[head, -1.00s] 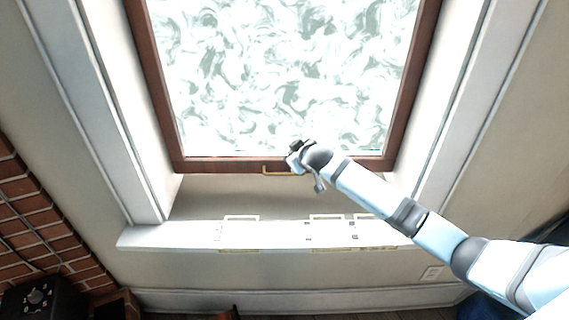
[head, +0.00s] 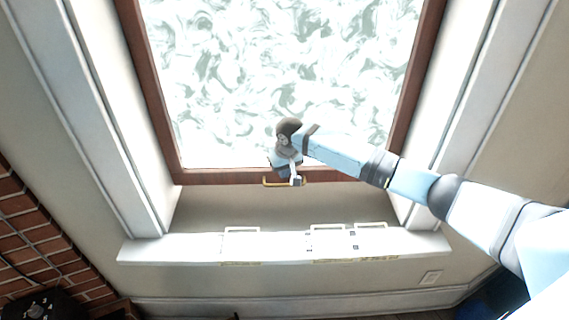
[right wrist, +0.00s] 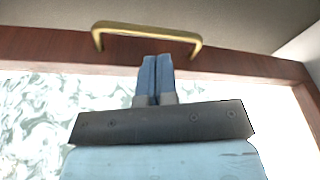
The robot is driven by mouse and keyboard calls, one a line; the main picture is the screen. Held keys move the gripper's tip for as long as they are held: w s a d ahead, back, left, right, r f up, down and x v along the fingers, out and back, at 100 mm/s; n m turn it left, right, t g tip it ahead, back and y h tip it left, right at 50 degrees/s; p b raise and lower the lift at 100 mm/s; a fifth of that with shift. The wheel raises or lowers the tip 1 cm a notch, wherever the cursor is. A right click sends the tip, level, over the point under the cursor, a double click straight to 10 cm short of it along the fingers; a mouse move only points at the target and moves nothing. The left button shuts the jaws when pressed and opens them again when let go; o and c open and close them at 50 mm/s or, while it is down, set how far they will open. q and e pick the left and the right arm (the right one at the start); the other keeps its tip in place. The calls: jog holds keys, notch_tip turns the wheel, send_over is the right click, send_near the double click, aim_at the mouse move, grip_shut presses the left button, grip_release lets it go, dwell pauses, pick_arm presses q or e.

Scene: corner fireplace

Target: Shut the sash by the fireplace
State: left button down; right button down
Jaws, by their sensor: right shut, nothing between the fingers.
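The sash (head: 230,176) is a frosted pane in a dark red-brown wooden frame. It stands raised, with a gap between its bottom rail and the white sill (head: 190,248). A brass bar handle (head: 270,184) sits on the bottom rail and also shows in the right wrist view (right wrist: 148,32). My right gripper (head: 297,181) is shut and empty at the right part of the handle. In the right wrist view its closed fingers (right wrist: 156,62) lie over the wooden rail, just short of the handle bar; contact cannot be told. My left gripper is out of view.
White and yellowish-edged flat items (head: 327,240) lie along the sill. White trim frames the window on both sides. A brick fireplace side (head: 45,235) and a black box with a dial (head: 38,308) are at the lower left. A wall outlet (head: 430,278) is at the lower right.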

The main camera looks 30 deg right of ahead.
jog(key=x, duration=0.2)
jog(key=shift+w+f, duration=0.1)
jog(key=shift+f, duration=0.25)
jog(key=shift+w+f, duration=0.1)
jog(key=shift+f, duration=0.5)
